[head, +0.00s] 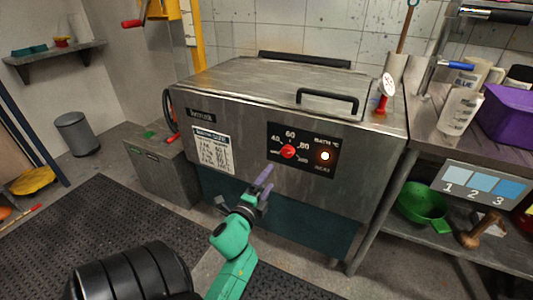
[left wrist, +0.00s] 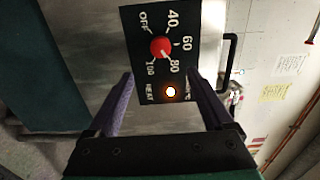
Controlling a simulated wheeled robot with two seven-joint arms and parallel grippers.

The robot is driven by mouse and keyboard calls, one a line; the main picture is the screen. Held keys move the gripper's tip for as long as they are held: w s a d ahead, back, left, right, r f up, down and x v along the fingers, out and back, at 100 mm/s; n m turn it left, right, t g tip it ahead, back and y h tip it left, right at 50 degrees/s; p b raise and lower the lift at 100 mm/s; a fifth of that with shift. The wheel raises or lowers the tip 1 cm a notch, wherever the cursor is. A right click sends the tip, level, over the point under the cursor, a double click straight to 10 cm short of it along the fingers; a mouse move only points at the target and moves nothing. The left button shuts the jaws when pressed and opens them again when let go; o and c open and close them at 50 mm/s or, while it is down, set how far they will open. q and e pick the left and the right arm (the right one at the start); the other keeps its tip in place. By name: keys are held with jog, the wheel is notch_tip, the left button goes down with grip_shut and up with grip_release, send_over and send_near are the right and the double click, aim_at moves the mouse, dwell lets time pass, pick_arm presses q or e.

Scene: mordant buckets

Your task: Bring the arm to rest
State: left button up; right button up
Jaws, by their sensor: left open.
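My left gripper (head: 266,180) has purple fingers on a green arm. It is in front of the steel bath (head: 225,105), just below and left of its black control panel (head: 318,170). In the left wrist view the fingers (left wrist: 160,95) are spread apart with nothing between them. The red knob (head: 288,151) also shows in the wrist view (left wrist: 160,48), beyond the fingertips and apart from them. Its pointer seems to face 80. The round heat light (head: 325,156) glows. My right gripper is not in view.
A closed lid with a black handle (head: 327,96) tops the bath. To the right a bench (head: 430,130) holds a purple bin (head: 508,115) and a white bottle (head: 460,112). A grey box (head: 165,165) stands left of the bath. A black mat (head: 85,225) covers open floor.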

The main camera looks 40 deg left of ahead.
pick_arm(q)
jog(key=shift+s+d, duration=0.15)
jog(key=shift+s, duration=0.35)
